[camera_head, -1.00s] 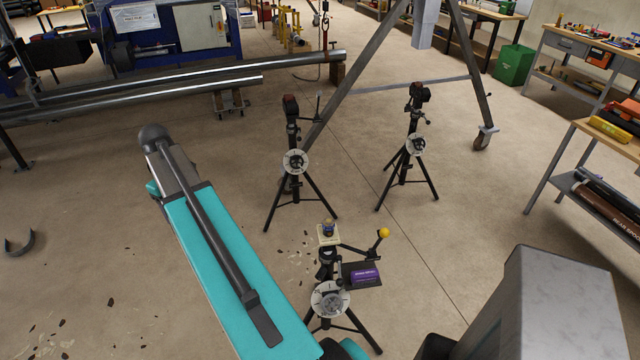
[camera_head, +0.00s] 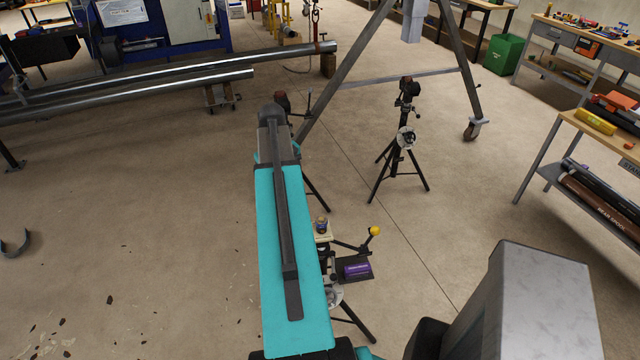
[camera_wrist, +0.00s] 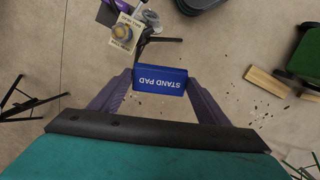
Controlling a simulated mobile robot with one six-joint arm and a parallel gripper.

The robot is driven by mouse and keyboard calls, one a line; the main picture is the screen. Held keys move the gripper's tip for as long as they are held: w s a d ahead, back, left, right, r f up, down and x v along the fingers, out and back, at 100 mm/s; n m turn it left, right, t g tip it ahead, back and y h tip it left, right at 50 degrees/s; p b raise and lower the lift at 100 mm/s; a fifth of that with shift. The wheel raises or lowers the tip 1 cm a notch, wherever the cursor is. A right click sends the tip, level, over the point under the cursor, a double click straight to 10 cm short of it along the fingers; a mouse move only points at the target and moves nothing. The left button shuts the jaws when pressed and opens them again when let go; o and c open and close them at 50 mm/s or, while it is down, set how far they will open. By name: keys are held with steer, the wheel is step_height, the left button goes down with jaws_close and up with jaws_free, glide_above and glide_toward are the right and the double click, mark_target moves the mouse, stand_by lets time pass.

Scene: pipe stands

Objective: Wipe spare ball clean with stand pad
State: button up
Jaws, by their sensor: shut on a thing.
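My gripper (camera_wrist: 159,84) is shut on the blue stand pad (camera_wrist: 160,79), lettered STAND PAD, with a purple finger at each side of it.
Another stand (camera_head: 403,140) stands clear behind; a further one (camera_head: 283,102) is partly behind my arm. A steel frame (camera_head: 345,75) and long pipes (camera_head: 160,81) lie beyond.

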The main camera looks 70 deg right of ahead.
steer(key=s+d+m+p, duration=0.1)
steer(key=s+d, duration=0.4)
steer(key=s, duration=0.5)
steer(key=shift+s+m, duration=0.15)
steer(key=shift+m, duration=0.55)
steer(key=shift+r, duration=0.1)
